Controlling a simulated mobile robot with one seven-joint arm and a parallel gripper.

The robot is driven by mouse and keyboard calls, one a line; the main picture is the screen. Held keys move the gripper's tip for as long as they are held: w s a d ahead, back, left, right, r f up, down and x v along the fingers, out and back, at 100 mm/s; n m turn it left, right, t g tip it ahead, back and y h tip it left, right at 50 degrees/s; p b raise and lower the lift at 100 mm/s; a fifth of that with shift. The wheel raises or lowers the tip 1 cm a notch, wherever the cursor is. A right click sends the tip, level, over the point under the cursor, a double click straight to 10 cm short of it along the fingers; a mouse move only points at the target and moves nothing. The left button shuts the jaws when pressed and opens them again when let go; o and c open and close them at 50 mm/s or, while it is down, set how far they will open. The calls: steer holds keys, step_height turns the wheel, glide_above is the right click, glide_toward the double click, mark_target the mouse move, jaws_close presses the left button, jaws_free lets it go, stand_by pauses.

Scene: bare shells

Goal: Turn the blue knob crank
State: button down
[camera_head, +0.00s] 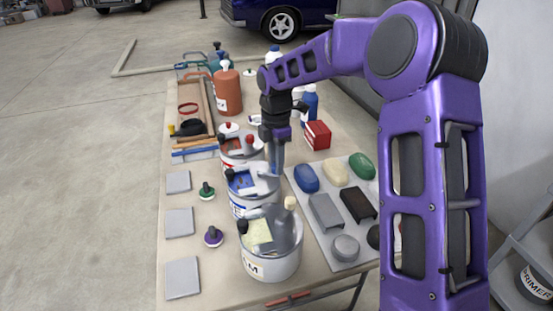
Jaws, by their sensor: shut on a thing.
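The middle paint can (254,201) is white with blue paint and stands in a row of three open cans. Its crank (265,183) lies across the top, with a dark piece at the left. My gripper (276,166) reaches down from above at the can's right rim. It is shut on the crank's blue knob, which is mostly hidden between the fingers. The front can (270,263) has a crank with a cream knob (290,203). The rear can (240,160) has red paint and a red knob.
A grey mat (312,222) at the right holds coloured ovals and grey and black blocks. A red box (317,134) and bottles stand behind. Grey squares and two small knobbed pieces lie at the left. A large orange-brown container (228,92) stands at the back.

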steer(key=m, duration=0.1)
steer(key=s+m+p, duration=0.1)
steer(key=m, duration=0.1)
steer(key=a+m, duration=0.1)
steer(key=m, duration=0.1)
steer(key=shift+s, duration=0.4)
steer(key=m, duration=0.2)
steer(key=s+a+m+p, duration=0.1)
steer(key=m, duration=0.2)
steer(key=shift+a, duration=0.2)
steer(key=shift+a+m, duration=0.1)
steer(key=shift+m, duration=0.2)
steer(key=c, duration=0.6)
jaws_free()
steer(key=shift+r, duration=0.1)
step_height(320, 180, up, 17)
steer(key=shift+r+p, duration=0.1)
steer(key=shift+p, duration=1.05)
